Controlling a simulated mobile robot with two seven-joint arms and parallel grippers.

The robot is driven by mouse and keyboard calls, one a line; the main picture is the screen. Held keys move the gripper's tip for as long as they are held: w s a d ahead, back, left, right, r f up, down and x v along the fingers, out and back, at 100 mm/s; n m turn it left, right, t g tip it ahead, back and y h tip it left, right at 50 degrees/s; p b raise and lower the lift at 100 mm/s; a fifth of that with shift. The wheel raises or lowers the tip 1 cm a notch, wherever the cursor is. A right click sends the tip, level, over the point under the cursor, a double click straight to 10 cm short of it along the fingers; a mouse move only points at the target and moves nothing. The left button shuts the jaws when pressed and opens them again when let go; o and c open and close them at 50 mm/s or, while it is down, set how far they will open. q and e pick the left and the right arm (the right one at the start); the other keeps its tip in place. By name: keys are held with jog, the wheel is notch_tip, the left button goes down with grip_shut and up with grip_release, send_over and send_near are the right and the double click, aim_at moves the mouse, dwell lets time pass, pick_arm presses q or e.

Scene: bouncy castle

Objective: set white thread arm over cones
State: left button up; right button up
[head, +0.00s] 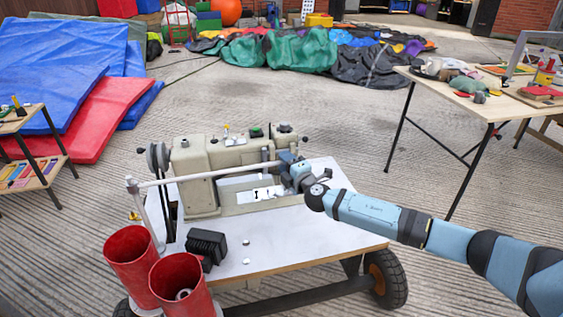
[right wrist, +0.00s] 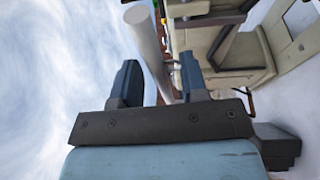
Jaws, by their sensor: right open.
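The white thread arm (head: 215,174) is a long thin rod. It runs from a pivot post at the left end of the cart, across the front of the sewing machine (head: 225,165), to my right gripper (head: 287,161). The two red cones (head: 130,254) stand at the cart's front left corner, and the arm is not above them. My right gripper is open at the rod's right end. In the right wrist view the rod (right wrist: 147,40) shows beyond and between the spread fingers (right wrist: 160,84); contact cannot be told. My left gripper is not in view.
The white-topped cart (head: 310,235) on wheels carries the machine and a black box (head: 207,245). A work table (head: 470,105) with clutter stands at right, a small shelf (head: 30,150) at left. Blue and red mats lie behind; concrete between is clear.

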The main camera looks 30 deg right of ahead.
jog(key=shift+w+r, duration=0.1)
jog(key=shift+w, duration=1.15)
grip_shut()
jog(key=shift+s+a, duration=0.1)
jog(key=shift+a, duration=0.05)
